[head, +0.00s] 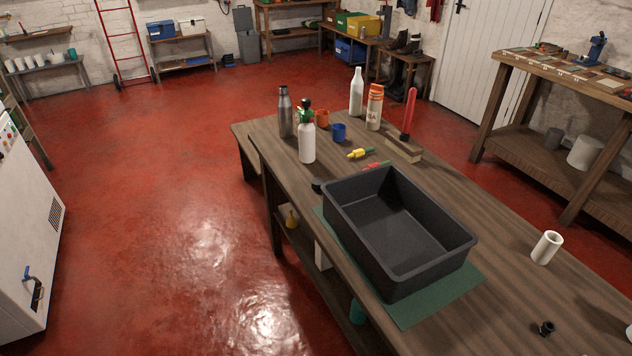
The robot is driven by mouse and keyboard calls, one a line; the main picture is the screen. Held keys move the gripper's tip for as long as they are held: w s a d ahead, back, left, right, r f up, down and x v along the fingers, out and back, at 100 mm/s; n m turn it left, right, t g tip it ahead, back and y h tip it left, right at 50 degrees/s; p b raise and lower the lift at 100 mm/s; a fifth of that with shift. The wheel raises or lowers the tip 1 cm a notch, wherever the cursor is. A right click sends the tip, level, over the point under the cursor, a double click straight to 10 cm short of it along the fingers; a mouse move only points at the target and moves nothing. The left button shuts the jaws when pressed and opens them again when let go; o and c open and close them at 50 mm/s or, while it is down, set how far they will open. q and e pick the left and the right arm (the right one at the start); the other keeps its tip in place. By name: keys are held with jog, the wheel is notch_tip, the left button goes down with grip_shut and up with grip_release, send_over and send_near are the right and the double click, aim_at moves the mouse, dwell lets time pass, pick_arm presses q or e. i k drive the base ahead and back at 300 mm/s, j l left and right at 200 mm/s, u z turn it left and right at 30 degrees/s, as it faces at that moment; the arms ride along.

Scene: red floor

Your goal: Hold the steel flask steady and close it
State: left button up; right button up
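The steel flask (286,116) stands upright near the far left end of the wooden table (530,250). It is grey metal with a narrower top; I cannot tell at this size whether that top is a lid or a bare neck. A small black cap-like piece (546,328) lies on the table at the near right; I cannot tell whether it belongs to the flask. Neither of my grippers shows in the head view.
A white bottle with a green top (307,142) stands just in front of the flask. A large dark bin (345,225) on a green mat fills the table's middle. A white cylinder (546,247) stands right.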

aim_at(284, 111)
jog(key=z, duration=0.35)
jog(key=i+j+z, duration=0.15)
jog(key=j+z, duration=0.15)
jog(key=z, duration=0.15)
jog(key=i+j+z, duration=0.1)
jog(key=j+z, duration=0.9)
jog(key=j, duration=0.95)
jog(key=k+j+z, duration=0.15)
jog(key=j, duration=0.95)
jog(key=i, duration=0.05)
